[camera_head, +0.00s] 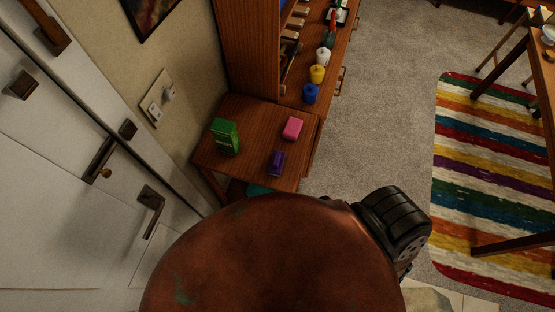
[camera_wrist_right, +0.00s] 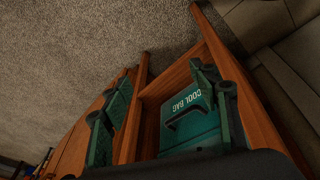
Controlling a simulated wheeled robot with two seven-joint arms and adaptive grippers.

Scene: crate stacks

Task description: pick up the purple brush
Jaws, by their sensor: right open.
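The purple brush (camera_head: 276,162) lies on the small wooden side table (camera_head: 250,115), near its front edge in the head view. It is apart from the pink block-like thing and the green box on the same top. The brush is not visible in the right wrist view. My left gripper is in neither view.
A green box (camera_head: 226,138) and a pink block-like thing (camera_head: 292,128) share the tabletop. The teal cool bag (camera_wrist_right: 190,122) sits in the compartment. A taller wooden cabinet (camera_head: 249,50) adjoins, with blue, yellow and white jars.

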